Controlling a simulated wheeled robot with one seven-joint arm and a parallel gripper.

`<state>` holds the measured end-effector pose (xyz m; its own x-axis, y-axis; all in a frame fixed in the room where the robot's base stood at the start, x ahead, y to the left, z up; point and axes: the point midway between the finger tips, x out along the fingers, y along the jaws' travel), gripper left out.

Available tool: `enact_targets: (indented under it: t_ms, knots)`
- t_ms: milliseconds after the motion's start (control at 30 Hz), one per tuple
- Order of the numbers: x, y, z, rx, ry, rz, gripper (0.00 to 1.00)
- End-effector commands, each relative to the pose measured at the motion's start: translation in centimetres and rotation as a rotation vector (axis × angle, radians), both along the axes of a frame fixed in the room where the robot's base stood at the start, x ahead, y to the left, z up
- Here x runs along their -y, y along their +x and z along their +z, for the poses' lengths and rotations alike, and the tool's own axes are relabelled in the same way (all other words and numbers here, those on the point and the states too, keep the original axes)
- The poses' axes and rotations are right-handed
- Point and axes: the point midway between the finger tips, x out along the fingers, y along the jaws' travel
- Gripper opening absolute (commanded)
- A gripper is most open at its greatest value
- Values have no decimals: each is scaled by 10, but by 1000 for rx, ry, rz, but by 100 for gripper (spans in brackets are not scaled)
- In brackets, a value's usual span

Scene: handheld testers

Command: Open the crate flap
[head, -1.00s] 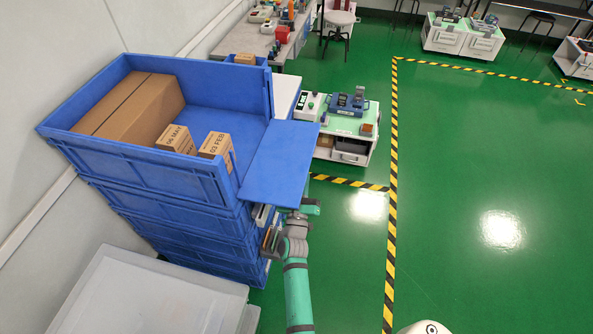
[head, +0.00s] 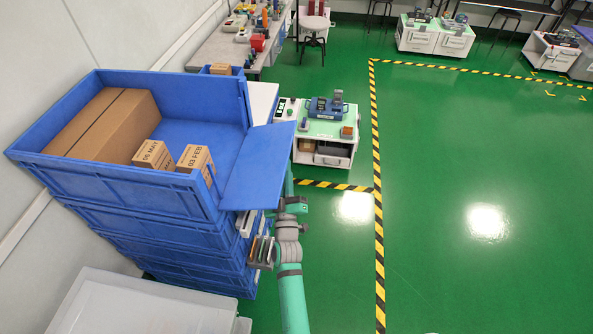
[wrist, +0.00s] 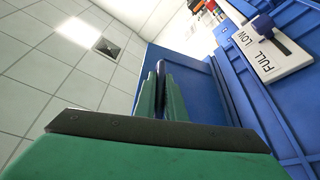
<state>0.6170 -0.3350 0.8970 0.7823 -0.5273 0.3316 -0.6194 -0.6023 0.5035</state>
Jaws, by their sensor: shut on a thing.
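The blue crate (head: 120,178) tops a stack of blue crates at the left in the head view. Its blue flap (head: 258,165) is swung out from the right side and stands away from the opening, sloping outward. My gripper (head: 289,186) is at the flap's outer edge, partly hidden behind the flap. In the wrist view my green fingers (wrist: 161,88) are closed together with a thin dark-blue edge between them, in front of a blue panel. The exact contact is hard to see.
A large brown box (head: 105,125) and two small labelled boxes (head: 195,160) are inside the crate. A "FULL/LOW" label (wrist: 268,48) is on blue plastic in the wrist view. A white cart (head: 325,150) stands behind the flap.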

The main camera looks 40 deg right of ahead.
Motion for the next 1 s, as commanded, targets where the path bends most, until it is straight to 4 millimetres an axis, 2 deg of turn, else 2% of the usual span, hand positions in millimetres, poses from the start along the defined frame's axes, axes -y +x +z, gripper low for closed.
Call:
enact_targets:
  t_ms: [100, 400, 433, 500, 833, 1000]
  knots:
    - [-8, 4, 2, -8, -10, 12, 0]
    - [-9, 4, 2, -11, -10, 14, 0]
    - [-9, 5, 2, -11, -10, 14, 15]
    - [-9, 5, 2, -11, -10, 14, 29]
    - [-9, 3, 1, -10, -10, 12, 29]
    - [-17, -9, -5, -11, -9, 12, 29]
